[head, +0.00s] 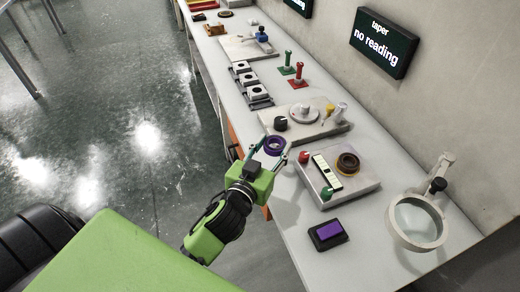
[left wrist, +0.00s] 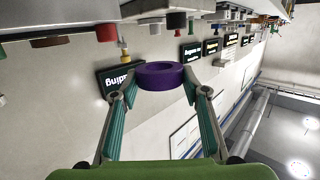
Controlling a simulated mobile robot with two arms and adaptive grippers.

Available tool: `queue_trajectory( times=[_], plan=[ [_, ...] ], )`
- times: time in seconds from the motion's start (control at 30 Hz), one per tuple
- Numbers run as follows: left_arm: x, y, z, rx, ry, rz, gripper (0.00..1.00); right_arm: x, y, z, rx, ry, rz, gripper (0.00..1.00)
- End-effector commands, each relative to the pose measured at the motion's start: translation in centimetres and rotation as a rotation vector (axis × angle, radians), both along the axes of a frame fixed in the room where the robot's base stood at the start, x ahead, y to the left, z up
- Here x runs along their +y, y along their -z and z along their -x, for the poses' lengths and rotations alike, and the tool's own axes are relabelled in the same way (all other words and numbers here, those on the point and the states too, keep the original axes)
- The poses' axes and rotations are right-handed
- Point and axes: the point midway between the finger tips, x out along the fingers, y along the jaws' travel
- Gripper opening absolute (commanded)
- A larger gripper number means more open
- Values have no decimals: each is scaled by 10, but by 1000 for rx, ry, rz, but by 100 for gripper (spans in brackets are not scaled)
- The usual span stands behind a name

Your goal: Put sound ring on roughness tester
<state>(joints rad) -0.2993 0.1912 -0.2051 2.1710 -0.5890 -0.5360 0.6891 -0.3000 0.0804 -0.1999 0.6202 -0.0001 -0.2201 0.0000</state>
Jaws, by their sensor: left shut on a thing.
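A purple ring (head: 274,145) is between the fingertips of my left gripper (head: 274,149), which is shut on it. In the head view it is over the front side of the bench. The left wrist view shows the ring (left wrist: 160,75) held between both fingers, apart from the bench things. No readable label marks the roughness tester, so I cannot tell which device it is. Close by are a grey plate (head: 311,128) with a round white disc (head: 303,113) and black knob, and a pale box (head: 359,190) with a brown ring (head: 347,162). My right gripper is not in view.
A magnifier (head: 416,221) and a dark pad with a purple top (head: 328,233) stand at the near end. Red (head: 299,71) and green (head: 287,64) posts and several block fixtures (head: 250,84) stand farther back. A wall screen (head: 384,42) reads "taper no reading".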

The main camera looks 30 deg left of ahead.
Motion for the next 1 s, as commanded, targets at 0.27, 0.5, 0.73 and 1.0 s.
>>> queue_trajectory(
  times=[0.27, 0.5, 0.73, 1.0],
  plan=[
    [45, 43, -35, 3, -2, -1, 16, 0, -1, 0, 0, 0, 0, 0],
    [58, 62, -46, -1, 0, 1, 16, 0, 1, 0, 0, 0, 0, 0],
    [67, 91, -53, 2, -4, 5, 16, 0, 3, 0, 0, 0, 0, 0],
    [66, 101, -52, 0, 1, 2, 16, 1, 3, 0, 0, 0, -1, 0]
  ],
)
